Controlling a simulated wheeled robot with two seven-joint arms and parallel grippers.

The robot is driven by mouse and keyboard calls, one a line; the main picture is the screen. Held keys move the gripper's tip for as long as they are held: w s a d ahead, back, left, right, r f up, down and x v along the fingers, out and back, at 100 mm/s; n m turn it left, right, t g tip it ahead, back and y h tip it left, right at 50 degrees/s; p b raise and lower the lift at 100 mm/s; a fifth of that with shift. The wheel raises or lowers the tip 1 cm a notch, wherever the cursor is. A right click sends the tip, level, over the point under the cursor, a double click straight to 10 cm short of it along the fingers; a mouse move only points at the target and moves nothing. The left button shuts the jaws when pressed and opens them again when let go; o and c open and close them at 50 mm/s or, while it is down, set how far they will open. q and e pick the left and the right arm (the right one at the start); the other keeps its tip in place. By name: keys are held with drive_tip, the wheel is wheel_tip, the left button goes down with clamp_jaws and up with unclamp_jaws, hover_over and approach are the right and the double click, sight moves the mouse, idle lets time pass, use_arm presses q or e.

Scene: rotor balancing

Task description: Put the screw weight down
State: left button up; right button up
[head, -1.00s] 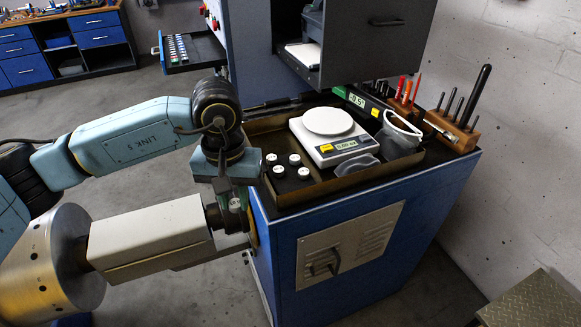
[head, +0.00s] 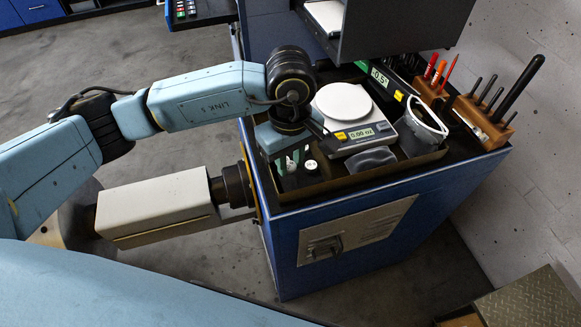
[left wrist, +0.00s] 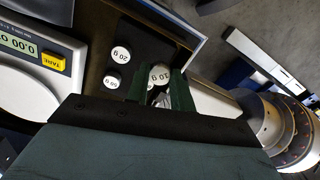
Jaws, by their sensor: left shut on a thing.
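My left gripper (head: 294,168) is at the front-left corner of the tray (head: 375,178), pointing down among the weights. Its green fingers (left wrist: 161,91) are shut on a white-topped screw weight (left wrist: 160,73), seen between them in the left wrist view. Its label number is hard to read. I cannot tell whether its base touches the tray floor. Two more white-topped weights, one marked 20 g (left wrist: 121,54) and one smaller-looking (left wrist: 112,80), stand beside the fingers. In the head view one weight (head: 311,165) shows right of the gripper; others are hidden by my arm. My right gripper is not in view.
A scale (head: 343,108) with a round white pan reads 0.00 in the tray, right of the gripper. A dark grey pouch-like item (head: 370,160) and clear goggles (head: 425,126) lie further right. Wooden tool blocks (head: 482,120) stand at the cabinet's right edge.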

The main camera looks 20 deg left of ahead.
sight(290, 165)
use_arm(q)
wheel_tip(290, 165, down, 4)
drive_tip(key=shift+r, duration=0.1)
drive_tip(key=shift+w, duration=0.1)
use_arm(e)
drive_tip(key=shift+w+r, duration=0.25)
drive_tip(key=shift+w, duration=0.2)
use_arm(q)
drive_tip(key=shift+f, duration=0.2)
drive_tip(key=o, duration=0.7)
drive_tip(key=shift+c, duration=0.2)
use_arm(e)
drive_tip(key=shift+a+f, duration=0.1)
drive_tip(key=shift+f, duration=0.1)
use_arm(q)
drive_tip(key=shift+r, duration=0.2)
wheel_tip(290, 165, up, 12)
drive_tip(key=shift+b, duration=0.65)
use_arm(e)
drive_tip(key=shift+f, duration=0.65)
